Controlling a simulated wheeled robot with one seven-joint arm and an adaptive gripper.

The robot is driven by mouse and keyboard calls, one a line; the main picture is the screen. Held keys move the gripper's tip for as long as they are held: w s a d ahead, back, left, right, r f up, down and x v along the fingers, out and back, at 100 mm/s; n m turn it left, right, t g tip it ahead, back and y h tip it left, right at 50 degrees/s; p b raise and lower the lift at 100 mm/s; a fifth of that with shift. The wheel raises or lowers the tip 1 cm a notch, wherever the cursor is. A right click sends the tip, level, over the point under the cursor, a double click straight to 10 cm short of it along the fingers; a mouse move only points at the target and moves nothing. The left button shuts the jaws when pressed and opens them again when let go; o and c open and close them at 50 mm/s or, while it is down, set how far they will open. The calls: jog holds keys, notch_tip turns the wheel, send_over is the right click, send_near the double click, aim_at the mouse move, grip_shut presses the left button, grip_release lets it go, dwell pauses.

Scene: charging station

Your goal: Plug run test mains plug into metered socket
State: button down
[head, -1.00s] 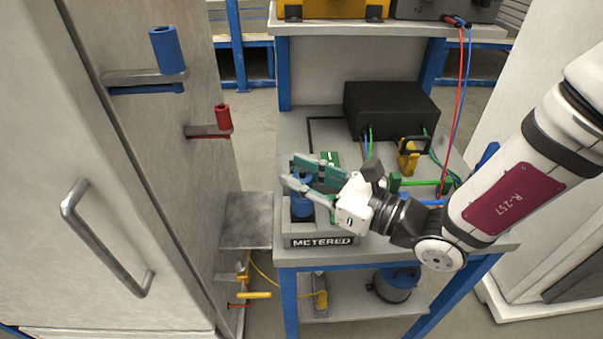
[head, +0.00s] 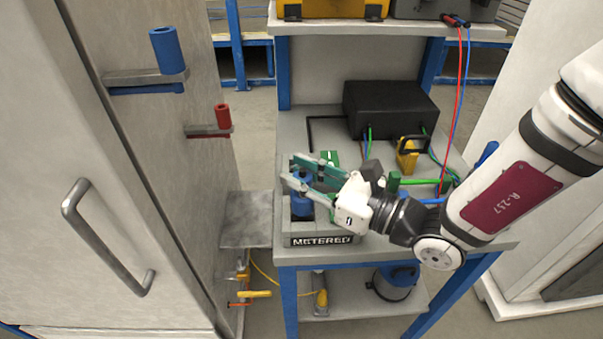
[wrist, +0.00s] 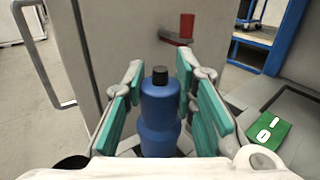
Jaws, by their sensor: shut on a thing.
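The blue mains plug (head: 302,204) is a rounded upright body with a dark top. It stands at the box labelled METERED (head: 321,241), at the front left of the bench. My gripper (head: 301,176) reaches in from the right and is shut on the plug, with green-padded fingers on either side of it. In the wrist view the blue plug (wrist: 159,104) is upright between the two fingers. Its lower end and the socket opening are hidden, so I cannot tell how far it is seated.
A black box (head: 391,108) with green and blue leads stands at the back of the bench. A yellow clamp-like item (head: 408,158) is beside it. A green card (wrist: 270,132) lies right of the fingers. A grey cabinet (head: 120,230) stands close on the left.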

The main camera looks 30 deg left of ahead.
jog(key=shift+f+b, duration=0.9)
jog(key=shift+f, duration=0.65)
jog(key=c, duration=1.2)
grip_release()
jog(key=d, duration=0.7)
jog(key=shift+s+d, duration=0.25)
